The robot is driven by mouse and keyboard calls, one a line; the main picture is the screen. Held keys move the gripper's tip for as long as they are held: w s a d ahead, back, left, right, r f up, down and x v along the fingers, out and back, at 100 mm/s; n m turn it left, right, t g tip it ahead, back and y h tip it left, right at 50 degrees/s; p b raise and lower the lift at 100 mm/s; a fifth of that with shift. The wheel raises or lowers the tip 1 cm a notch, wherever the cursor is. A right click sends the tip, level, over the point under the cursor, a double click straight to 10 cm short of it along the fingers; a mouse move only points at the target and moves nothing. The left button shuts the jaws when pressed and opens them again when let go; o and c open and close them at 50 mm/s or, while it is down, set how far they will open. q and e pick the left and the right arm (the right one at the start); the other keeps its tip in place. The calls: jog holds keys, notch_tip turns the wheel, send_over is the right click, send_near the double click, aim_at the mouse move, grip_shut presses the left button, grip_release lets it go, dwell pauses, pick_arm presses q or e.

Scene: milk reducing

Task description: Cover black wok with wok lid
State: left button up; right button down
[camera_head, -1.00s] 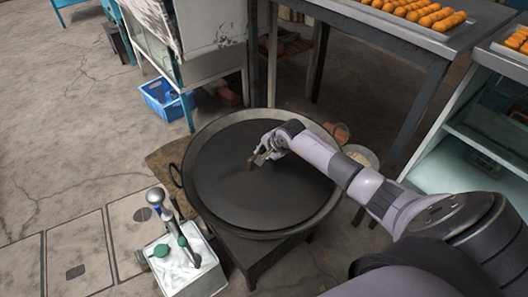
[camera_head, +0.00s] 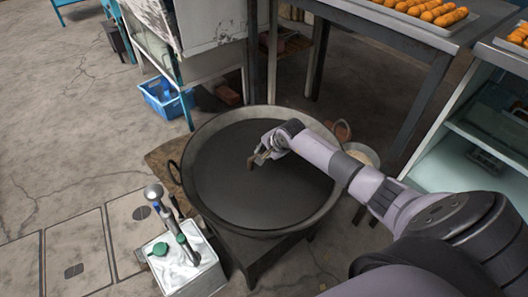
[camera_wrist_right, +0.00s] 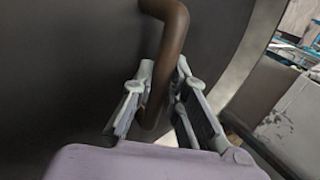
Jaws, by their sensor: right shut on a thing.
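The black wok (camera_head: 207,132) stands in the middle of the head view, with a loop handle at its left. The wok lid (camera_head: 235,185), a dark round disc, lies over the wok's opening, inside the rim; whether it touches the wok all round I cannot tell. My right gripper (camera_head: 258,159) is above the lid, shut on its brown handle (camera_head: 250,164). In the right wrist view, the brown bent handle (camera_wrist_right: 172,45) runs down between the fingers, with the dark lid surface (camera_wrist_right: 60,70) behind. My left gripper is not in view.
A white container (camera_head: 190,272) with a ladle and green-topped items stands at the front left of the wok. A metal table (camera_head: 410,70) with a tray of orange rolls stands behind right. A blue crate (camera_head: 163,98) is on the floor at the back left.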

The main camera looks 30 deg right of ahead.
jog(key=c, duration=1.6)
grip_release()
jog(key=shift+r, duration=0.1)
jog(key=shift+o, duration=0.4)
jog(key=shift+s+f, duration=0.15)
jog(key=shift+f, duration=0.05)
jog(key=shift+s+r, duration=0.1)
jog(key=shift+r, duration=0.25)
jog(key=v, duration=1.1)
jog(key=shift+r, duration=0.25)
